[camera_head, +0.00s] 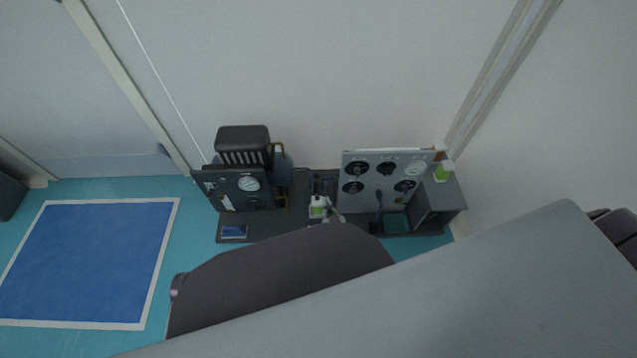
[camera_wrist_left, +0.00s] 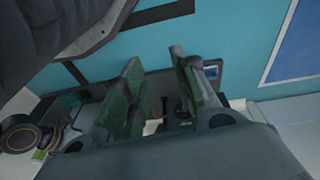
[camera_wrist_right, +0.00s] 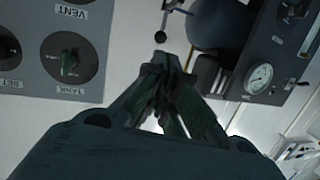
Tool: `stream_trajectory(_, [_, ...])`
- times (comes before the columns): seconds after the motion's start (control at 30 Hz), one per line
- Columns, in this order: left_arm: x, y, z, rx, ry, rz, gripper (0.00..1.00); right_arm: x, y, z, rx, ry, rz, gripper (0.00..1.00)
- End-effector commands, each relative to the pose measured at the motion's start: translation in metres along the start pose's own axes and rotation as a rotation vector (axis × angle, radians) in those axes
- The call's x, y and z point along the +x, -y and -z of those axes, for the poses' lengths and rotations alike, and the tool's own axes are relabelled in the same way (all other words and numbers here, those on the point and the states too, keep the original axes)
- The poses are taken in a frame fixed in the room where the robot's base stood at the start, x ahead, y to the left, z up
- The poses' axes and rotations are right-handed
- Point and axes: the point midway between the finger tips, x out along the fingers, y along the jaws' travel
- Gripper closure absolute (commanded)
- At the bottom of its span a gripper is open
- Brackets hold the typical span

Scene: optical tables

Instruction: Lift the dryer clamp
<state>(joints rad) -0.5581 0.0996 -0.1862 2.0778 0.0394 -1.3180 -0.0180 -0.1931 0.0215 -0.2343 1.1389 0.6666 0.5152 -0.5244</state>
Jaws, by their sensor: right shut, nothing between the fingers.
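I cannot single out the dryer clamp with certainty. The grey dryer panel (camera_head: 384,184) with several black dials stands upright at the right of the dark bench; it also shows at the upper left in the right wrist view (camera_wrist_right: 32,63). A thin dark rod with a round black end (camera_wrist_right: 161,37) shows just beyond my right gripper's tips; I cannot tell what it is. My right gripper (camera_wrist_right: 166,65) is shut and empty, its fingertips together. My left gripper (camera_wrist_left: 157,60) is open and empty, its fingers apart above the bench area.
A black unit with a round gauge (camera_head: 249,184) stands at the bench's left; the gauge also shows in the right wrist view (camera_wrist_right: 258,78). A small white and green item (camera_head: 318,206) sits between the units. A grey box (camera_head: 440,200) stands at right. A blue floor area (camera_head: 88,262) is clear.

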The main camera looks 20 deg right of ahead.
Motion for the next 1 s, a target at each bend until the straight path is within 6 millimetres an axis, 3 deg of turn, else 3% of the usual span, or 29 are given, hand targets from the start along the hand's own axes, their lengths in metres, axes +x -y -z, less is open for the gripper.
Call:
stream_trajectory(0.57, [-0.005,-0.001,0.001,0.000,-0.004,-0.002,0.71,0.004,0.000,0.004,0.004,-0.012,-0.007,1.00])
stream_trajectory(1.0, [-0.015,-0.004,0.006,0.001,-0.031,-0.011,0.71,0.029,0.000,0.003,0.005,-0.013,-0.007,1.00])
